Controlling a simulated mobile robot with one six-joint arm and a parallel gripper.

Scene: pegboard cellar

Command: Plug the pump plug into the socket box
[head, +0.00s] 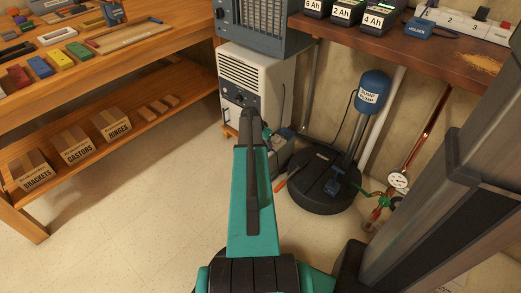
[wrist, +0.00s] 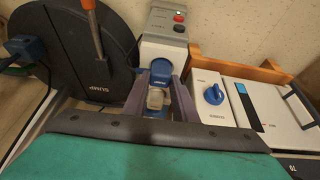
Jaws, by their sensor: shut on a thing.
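The socket box (wrist: 165,35) is a pale grey box with a red and a black button on top, upper middle of the wrist view. My gripper (wrist: 161,88) is at its front, its grey-violet fingers on either side of a small blue and pale piece, which looks like the pump plug (wrist: 161,73). The fingers are shut on it. Whether its pins are inside the socket cannot be seen. In the head view my own arm hides most of the gripper and plug. The blue sump pump (head: 372,90) stands on a pipe over the round black sump lid (head: 310,192).
An orange-handled tool (wrist: 93,30) leans at the sump lid, left of the gripper. A blue part (wrist: 22,45) sits on the lid. Right of the socket box are a white unit with a blue knob (wrist: 213,94) and a white case (wrist: 270,112). A gauge (head: 399,180) hangs right.

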